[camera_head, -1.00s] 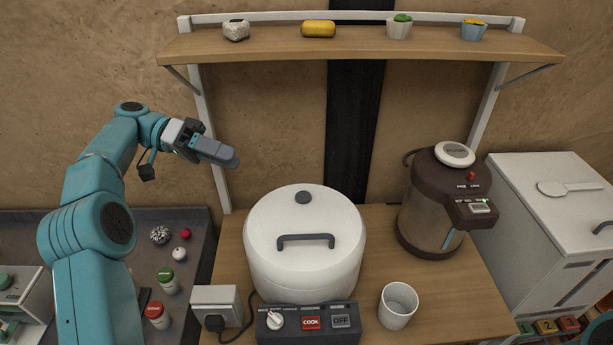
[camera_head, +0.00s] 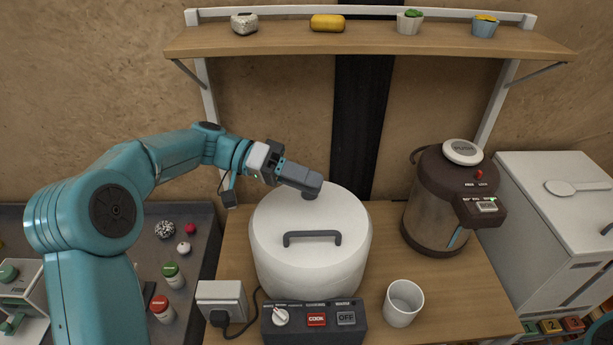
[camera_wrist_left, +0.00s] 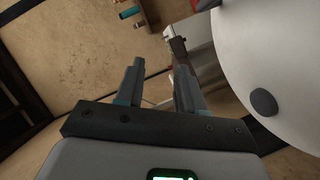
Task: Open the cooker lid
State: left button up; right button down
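The white cooker (camera_head: 310,262) stands on the wooden table with its lid (camera_head: 345,218) closed. A dark bar handle (camera_head: 312,238) is on the lid's front part, and a dark round knob (camera_head: 309,194) is near its back. The knob also shows in the left wrist view (camera_wrist_left: 263,102). My left gripper (camera_head: 312,183) is over the back of the lid, close to the knob in the head view. In the left wrist view its two fingers (camera_wrist_left: 159,88) are apart with nothing between them. My right gripper is not in view.
A control box (camera_head: 314,322) with buttons sits before the cooker. A white cup (camera_head: 403,302) and a brown dispenser (camera_head: 440,205) stand to the right. A shelf (camera_head: 370,42) with small items spans above. A socket box (camera_head: 221,300) is at the left.

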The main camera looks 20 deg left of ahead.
pick_arm(q)
jog(key=shift+w+a+f, duration=0.15)
jog(key=shift+w, duration=0.05)
jog(key=shift+s, duration=0.15)
jog(key=shift+c, duration=0.3)
jog(key=shift+s+d, duration=0.1)
jog(key=shift+d, duration=0.1)
grip_shut()
jog(key=shift+w+a, duration=0.15)
jog(key=shift+w, duration=0.05)
jog(key=shift+s, duration=0.15)
